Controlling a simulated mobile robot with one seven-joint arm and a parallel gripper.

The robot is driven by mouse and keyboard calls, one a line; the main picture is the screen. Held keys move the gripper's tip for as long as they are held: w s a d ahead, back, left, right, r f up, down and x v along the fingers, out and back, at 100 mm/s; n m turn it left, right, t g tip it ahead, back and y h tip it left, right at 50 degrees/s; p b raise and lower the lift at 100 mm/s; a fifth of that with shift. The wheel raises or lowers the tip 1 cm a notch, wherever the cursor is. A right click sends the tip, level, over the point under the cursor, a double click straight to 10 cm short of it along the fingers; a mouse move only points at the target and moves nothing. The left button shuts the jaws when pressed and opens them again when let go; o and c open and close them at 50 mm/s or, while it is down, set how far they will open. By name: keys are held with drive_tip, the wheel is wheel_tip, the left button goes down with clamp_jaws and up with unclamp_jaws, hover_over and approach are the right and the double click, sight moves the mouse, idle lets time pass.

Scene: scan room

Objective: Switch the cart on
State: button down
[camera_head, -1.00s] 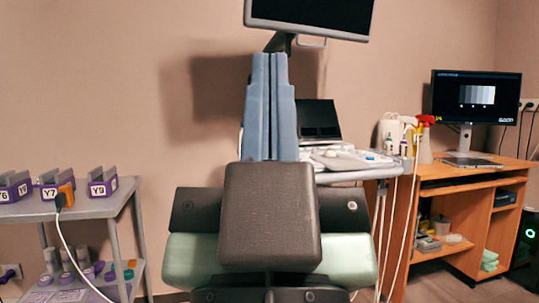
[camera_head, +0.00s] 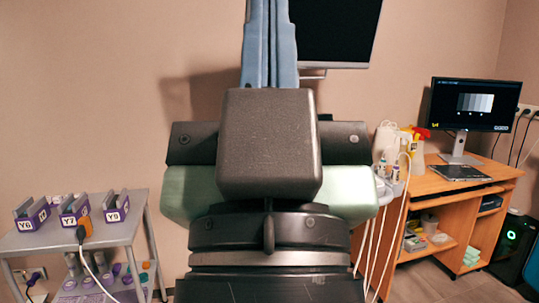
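The cart stands behind my arm. Its dark screen (camera_head: 333,30) shows at the top, right of my fingers, and is cut off by the upper edge. The probes (camera_head: 396,170) with pale hanging cables show at the cart's right side. The control panel and most of the cart's body are hidden behind my arm, and I see no power switch. My gripper (camera_head: 269,12) points up, with its two blue fingers side by side and no clear gap. They hold nothing that I can see. The tips run out of the picture and overlap the screen's left part.
A grey trolley (camera_head: 105,237) at left bears purple holders marked Y6, Y7 and Y9 and an orange plug (camera_head: 84,229) with a white cable. A wooden desk (camera_head: 435,185) at right has a lit monitor (camera_head: 473,104). A black computer tower (camera_head: 512,248) stands beside it.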

wheel_tip(320, 180, up, 20)
drive_tip(key=p, duration=1.7)
drive_tip(key=shift+f, duration=0.2)
drive_tip(key=shift+w, duration=0.1)
